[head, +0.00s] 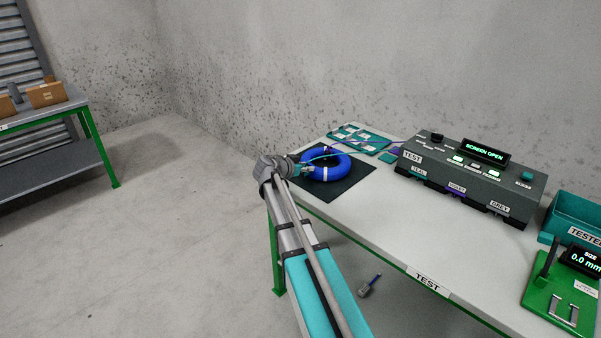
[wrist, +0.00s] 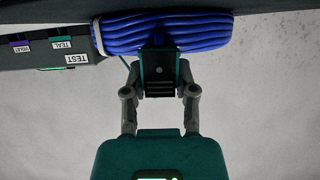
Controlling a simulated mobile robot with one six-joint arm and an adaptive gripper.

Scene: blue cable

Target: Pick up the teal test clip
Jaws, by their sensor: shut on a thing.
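My gripper (head: 293,168) is at the near left edge of the bench, beside the blue cable coil (head: 323,174). It is shut on the teal test clip (head: 306,169), and a thin teal lead runs from there across the top of the coil. In the wrist view the fingers (wrist: 160,88) close on the teal and dark clip (wrist: 160,66), right in front of the coil (wrist: 120,33). The clip's far end is hidden or too dark to tell, and I cannot tell whether it touches the coil.
The coil lies on a black mat (head: 352,187). Behind it is a teal board (head: 361,138). A dark test box (head: 470,178) with TEAL, VIOLET and GREY labels stands to the right, then a teal bin (head: 580,222) and a green gauge (head: 563,293). A small clip-like thing (head: 368,287) shows below the bench's front edge.

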